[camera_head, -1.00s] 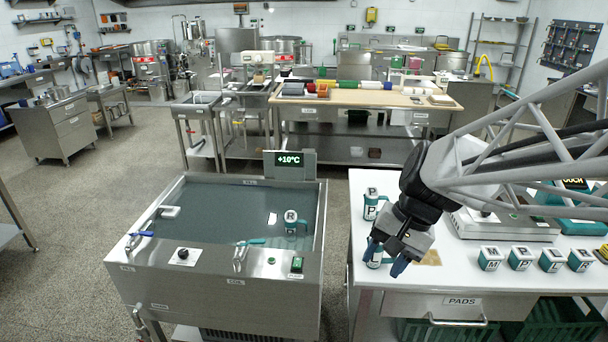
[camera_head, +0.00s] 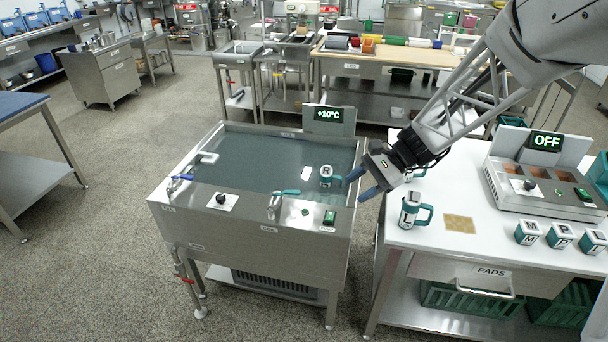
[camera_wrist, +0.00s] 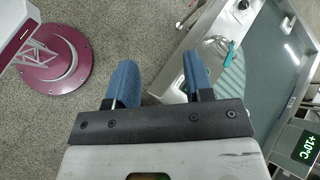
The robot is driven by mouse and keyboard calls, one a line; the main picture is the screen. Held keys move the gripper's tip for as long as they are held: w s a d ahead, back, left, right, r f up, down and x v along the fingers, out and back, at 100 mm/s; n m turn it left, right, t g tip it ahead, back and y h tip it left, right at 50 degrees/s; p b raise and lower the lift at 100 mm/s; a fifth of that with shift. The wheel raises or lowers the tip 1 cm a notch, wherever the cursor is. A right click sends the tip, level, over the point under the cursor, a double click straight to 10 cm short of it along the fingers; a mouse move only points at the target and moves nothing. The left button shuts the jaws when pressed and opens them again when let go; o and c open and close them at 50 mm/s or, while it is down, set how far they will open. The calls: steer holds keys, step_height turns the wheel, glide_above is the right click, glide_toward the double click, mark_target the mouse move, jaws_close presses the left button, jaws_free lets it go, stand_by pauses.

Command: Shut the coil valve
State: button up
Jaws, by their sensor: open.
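One has a blue handle (camera_head: 181,178) at the left, and one has a teal handle (camera_head: 288,192) right of the middle. A red-handled valve (camera_head: 186,281) is on the pipe below the left side. My gripper (camera_head: 360,185) is open and empty, with blue fingers, just beyond the bath's right rim. In the wrist view my gripper (camera_wrist: 158,75) points at the floor, and the teal handle (camera_wrist: 230,53) shows to its upper right.
A mug marked R (camera_head: 326,176) is in the bath. A mug marked L (camera_head: 412,210) stands on the white table (camera_head: 395,236) at the right, beside a tan pad (camera_head: 459,223). A +10°C display (camera_head: 328,115) stands at the bath's back. Floor left of the bath is clear.

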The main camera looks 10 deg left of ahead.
steer(key=w+a+f+m+y, duration=0.4)
steer(key=w+a+f, duration=0.5)
steer(key=w+f, duration=0.15)
steer(key=m+t+y, duration=0.1)
steer(key=m+y, duration=0.3)
steer(key=m, duration=0.1)
glide_toward(290, 191)
steer(key=shift+s+a+f, duration=0.15)
steer(key=shift+a+f, duration=0.05)
steer(key=shift+a, duration=0.3)
steer(key=shift+s+a+f, duration=0.15)
steer(key=shift+a, duration=0.35)
steer(key=shift+a, duration=0.15)
steer(key=shift+s+a, duration=0.25)
steer(key=shift+a, duration=1)
steer(key=shift+s+a, duration=0.2)
steer(key=shift+a, duration=1)
steer(key=shift+s+a, duration=0.25)
steer(key=shift+a, duration=1)
jaws_close()
